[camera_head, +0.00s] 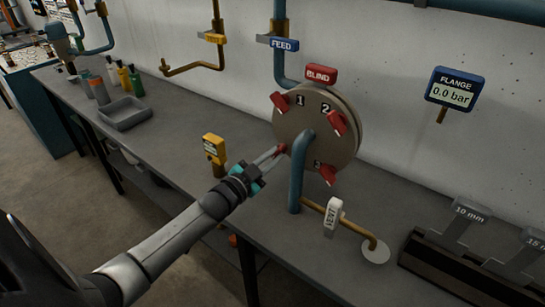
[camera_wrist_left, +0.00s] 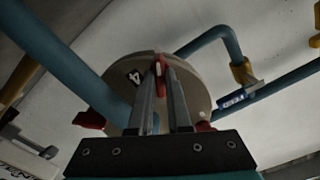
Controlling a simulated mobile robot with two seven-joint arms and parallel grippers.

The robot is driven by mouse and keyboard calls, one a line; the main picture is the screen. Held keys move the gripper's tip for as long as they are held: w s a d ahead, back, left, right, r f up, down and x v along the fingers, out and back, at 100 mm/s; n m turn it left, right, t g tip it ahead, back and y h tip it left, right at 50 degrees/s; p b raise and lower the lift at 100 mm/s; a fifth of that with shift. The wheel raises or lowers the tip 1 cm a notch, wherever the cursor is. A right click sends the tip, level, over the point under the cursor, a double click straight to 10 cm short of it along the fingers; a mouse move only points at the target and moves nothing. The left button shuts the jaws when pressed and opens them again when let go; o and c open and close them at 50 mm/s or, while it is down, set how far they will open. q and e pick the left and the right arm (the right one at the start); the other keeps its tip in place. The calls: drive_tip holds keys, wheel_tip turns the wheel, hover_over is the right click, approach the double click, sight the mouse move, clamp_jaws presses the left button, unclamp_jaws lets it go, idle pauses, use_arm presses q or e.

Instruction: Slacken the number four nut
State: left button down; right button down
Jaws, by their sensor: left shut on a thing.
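The round grey-brown flange (camera_head: 316,110) stands upright on the blue pipe, marked 1, 2 and 3 beside red nuts with handles, with a red BLIND tag (camera_head: 320,74) on top. The number four nut (camera_head: 282,148) is a small red piece at its lower left, mostly covered by my fingers. My left gripper (camera_head: 274,155) reaches it from the front left and is shut on it. In the left wrist view the red nut (camera_wrist_left: 159,68) sits between the fingertips, beside the mark 4 (camera_wrist_left: 136,77). My right gripper is not in view.
A gauge (camera_head: 453,90) on the wall reads 0.0 bar. A blue FEED tag (camera_head: 284,45) is above, a white VENT handle (camera_head: 332,214) below right. A yellow device (camera_head: 214,150) stands near my left wrist. A dark rack (camera_head: 460,270) holds spanners marked 10 mm and 15 mm.

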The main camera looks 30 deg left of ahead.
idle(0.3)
use_arm(q)
drive_tip(key=shift+r+n+p, duration=0.1)
drive_tip(key=shift+n+p, duration=0.55)
drive_tip(key=shift+n, duration=0.35)
drive_tip(key=n+p, duration=0.1)
drive_tip(key=n, duration=0.1)
drive_tip(key=shift+n, duration=0.3)
drive_tip(key=n+p, duration=0.1)
drive_tip(key=n, duration=0.3)
drive_tip(key=shift+n, duration=0.3)
drive_tip(key=n, duration=0.3)
drive_tip(key=shift+d+p, duration=0.1)
drive_tip(key=shift+p, duration=0.25)
drive_tip(key=shift+n, duration=1.9)
